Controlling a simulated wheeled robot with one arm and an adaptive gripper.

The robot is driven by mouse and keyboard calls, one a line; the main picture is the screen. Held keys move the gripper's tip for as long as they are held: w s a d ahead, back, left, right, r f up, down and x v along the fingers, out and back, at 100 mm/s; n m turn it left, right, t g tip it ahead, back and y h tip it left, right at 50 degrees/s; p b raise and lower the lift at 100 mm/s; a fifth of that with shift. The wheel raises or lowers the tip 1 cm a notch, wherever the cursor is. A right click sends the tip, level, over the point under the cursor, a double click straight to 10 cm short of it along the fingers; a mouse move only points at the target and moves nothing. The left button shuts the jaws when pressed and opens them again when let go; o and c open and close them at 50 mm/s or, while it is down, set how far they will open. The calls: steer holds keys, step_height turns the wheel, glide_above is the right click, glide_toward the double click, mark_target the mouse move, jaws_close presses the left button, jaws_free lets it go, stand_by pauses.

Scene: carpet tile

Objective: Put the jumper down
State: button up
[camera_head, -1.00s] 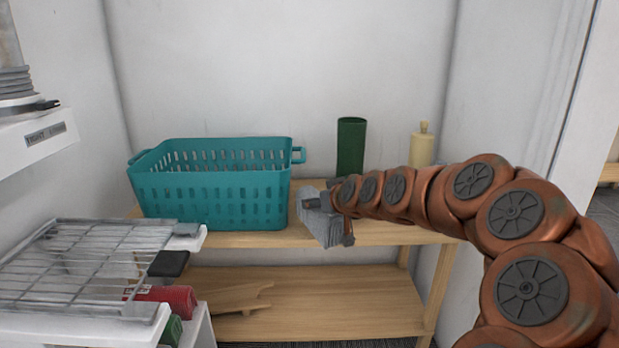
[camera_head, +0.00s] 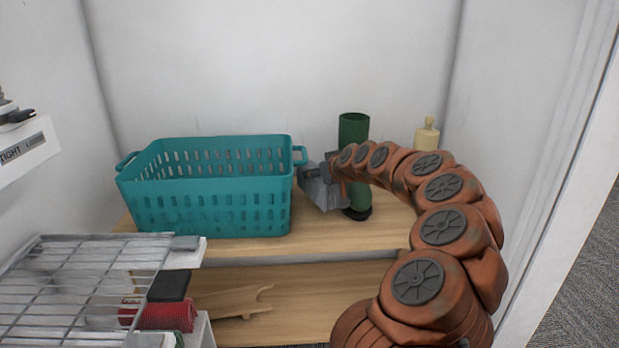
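The jumper looks to be the grey folded cloth (camera_head: 322,193) just right of the teal basket, above or on the wooden shelf top. My gripper (camera_head: 330,172) is at the cloth's upper right side, and the cloth appears held at it. The fingers are small and partly hidden by the cloth and my arm, so their exact closure is hard to see. I cannot tell whether the cloth's lower edge touches the shelf.
A teal basket (camera_head: 212,208) fills the shelf's left. A green cylinder (camera_head: 353,130) and a cream bottle (camera_head: 427,137) stand behind my arm. The wooden shelf (camera_head: 300,239) is bare in front. A wire rack (camera_head: 75,290) is at lower left, near a red rolled item (camera_head: 168,316).

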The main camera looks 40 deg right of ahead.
steer(key=shift+w+d, duration=0.4)
steer(key=shift+w, duration=0.1)
steer(key=shift+f+b, duration=0.35)
steer(key=shift+f, duration=1.4)
steer(key=shift+f, duration=0.1)
steer(key=shift+f, duration=0.15)
steer(key=o, duration=1.4)
steer(key=shift+o, duration=0.2)
